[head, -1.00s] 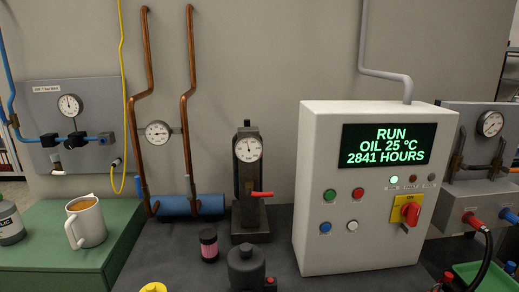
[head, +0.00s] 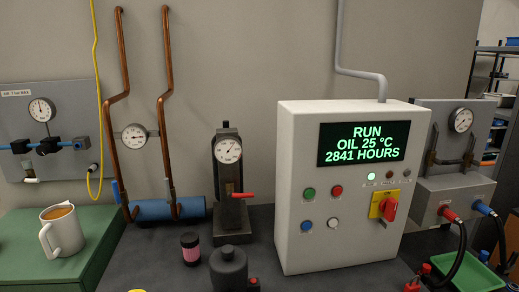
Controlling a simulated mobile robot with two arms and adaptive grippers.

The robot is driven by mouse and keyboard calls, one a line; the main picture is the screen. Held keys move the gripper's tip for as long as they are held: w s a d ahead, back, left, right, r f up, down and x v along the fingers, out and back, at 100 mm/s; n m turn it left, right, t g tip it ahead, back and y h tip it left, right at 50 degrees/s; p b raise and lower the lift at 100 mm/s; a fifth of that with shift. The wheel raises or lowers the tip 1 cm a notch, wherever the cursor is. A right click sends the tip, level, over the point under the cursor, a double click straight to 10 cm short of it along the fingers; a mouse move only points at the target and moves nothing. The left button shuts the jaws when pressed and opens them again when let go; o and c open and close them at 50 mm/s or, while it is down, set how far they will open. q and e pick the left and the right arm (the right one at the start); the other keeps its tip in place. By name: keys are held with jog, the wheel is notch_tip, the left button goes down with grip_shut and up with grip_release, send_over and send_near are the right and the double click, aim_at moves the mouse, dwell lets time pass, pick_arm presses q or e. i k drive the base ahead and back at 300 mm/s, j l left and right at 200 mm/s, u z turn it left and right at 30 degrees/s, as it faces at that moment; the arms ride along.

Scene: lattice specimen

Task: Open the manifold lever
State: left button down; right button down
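A red lever (head: 243,195) sticks out level to the right from a dark upright block (head: 231,209) at the middle of the head view. A round white gauge (head: 228,150) is mounted on the front of this block. I cannot tell from any label whether this is the manifold. At the left, a grey wall panel (head: 75,92) carries its own gauge (head: 42,109), a blue line and small black valves (head: 47,145). Neither of my grippers is in view, and nothing touches the red lever.
A white control box (head: 295,232) with a lit display stands right of the lever. A black bottle-like part (head: 228,268) and a small pink-banded jar (head: 190,250) stand in front. A mug (head: 61,232) sits on a green box at the left. Cables and a green tray (head: 466,272) are at the right.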

aim_at(439, 162)
jog(key=z, duration=1.35)
